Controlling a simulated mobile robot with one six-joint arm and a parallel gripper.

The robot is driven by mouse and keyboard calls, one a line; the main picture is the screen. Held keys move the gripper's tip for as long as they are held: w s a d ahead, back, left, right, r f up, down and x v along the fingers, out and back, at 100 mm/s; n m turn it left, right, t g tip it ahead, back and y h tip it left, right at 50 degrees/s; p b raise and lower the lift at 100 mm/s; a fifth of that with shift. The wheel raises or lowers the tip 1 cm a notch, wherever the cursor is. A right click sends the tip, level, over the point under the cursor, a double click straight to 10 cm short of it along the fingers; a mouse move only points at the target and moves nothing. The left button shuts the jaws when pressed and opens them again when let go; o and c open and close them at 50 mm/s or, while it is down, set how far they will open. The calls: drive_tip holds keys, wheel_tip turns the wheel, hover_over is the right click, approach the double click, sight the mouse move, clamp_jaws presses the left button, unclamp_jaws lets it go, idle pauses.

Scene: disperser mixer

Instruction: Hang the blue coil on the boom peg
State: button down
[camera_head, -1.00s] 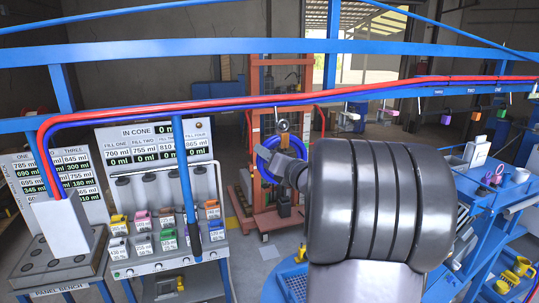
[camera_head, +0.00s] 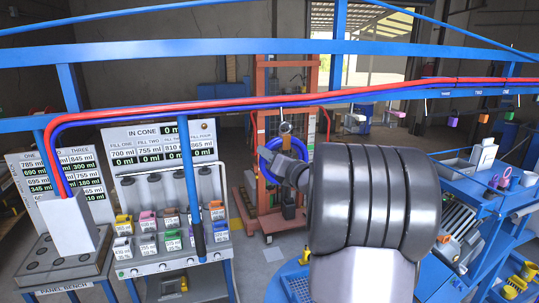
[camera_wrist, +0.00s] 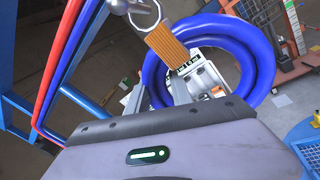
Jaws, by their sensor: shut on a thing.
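The blue coil (camera_head: 266,158) hangs below the boom (camera_head: 235,109) in the head view, partly behind my gripper. My gripper (camera_head: 297,172) is on the coil's right side; its fingertips are mostly hidden there. In the wrist view the coil (camera_wrist: 262,62) fills the upper middle, with a tan strap (camera_wrist: 172,44) and a metal ring (camera_wrist: 155,14) at its top. A grey rounded metal end (camera_wrist: 118,5), perhaps the boom peg, lies beside the ring. I cannot tell whether the ring is around it.
Red and blue hoses (camera_head: 200,109) run along the boom. An orange lift frame (camera_head: 262,90) stands behind the coil. A panel with small coloured jugs (camera_head: 170,238) is at left. A blue cart (camera_head: 455,190) with items is at right, below several hanging coloured blocks (camera_head: 453,121).

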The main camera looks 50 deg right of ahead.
drive_tip(key=c, duration=1.1)
unclamp_jaws()
drive_tip(key=shift+o, duration=0.2)
drive_tip(key=shift+s+f, duration=0.1)
drive_tip(key=b+v, duration=0.4)
drive_tip(key=v, duration=1.3)
drive_tip(key=shift+s, duration=0.2)
